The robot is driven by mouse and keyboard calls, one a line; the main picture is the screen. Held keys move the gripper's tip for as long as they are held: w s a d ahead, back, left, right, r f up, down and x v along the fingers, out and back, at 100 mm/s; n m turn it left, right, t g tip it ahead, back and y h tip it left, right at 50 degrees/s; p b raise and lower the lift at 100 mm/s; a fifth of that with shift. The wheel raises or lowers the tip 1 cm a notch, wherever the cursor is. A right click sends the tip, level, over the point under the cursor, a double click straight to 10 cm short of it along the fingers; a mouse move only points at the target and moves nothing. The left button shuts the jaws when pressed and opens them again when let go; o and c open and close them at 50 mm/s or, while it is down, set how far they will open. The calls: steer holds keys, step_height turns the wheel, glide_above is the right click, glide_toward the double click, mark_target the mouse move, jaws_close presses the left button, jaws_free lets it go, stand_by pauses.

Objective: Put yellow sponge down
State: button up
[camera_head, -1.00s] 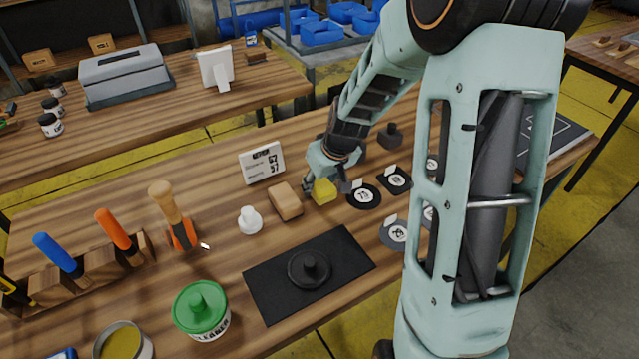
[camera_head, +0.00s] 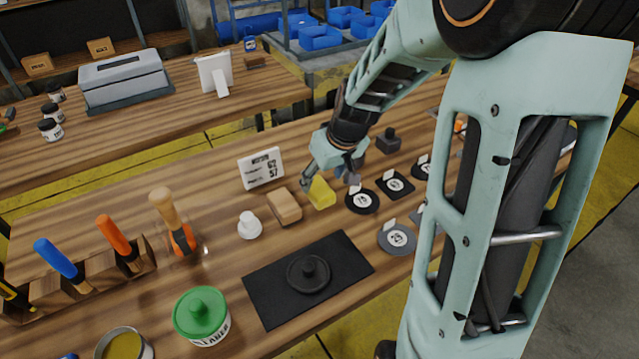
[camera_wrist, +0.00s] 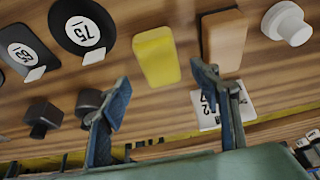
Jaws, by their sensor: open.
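The yellow sponge (camera_head: 321,193) rests on the wooden workbench, just right of a tan block (camera_head: 285,206). In the wrist view the sponge (camera_wrist: 156,56) lies beyond my fingertips, with the tan block (camera_wrist: 224,40) beside it. My gripper (camera_head: 331,178) is just behind and above the sponge in the head view. In the wrist view my gripper (camera_wrist: 161,98) has its two fingers spread wide with nothing between them. The fingers look clear of the sponge.
A white display card (camera_head: 262,168) stands behind the tan block, and a white knob (camera_head: 249,225) is left of it. Labelled black discs (camera_head: 362,201) lie to the right. A black mat (camera_head: 270,295) with a round weight lies in front. Tools stand in a rack at left.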

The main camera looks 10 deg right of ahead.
steer(key=v, duration=0.6)
steer(key=shift+w+r, duration=0.1)
stand_by(0.3)
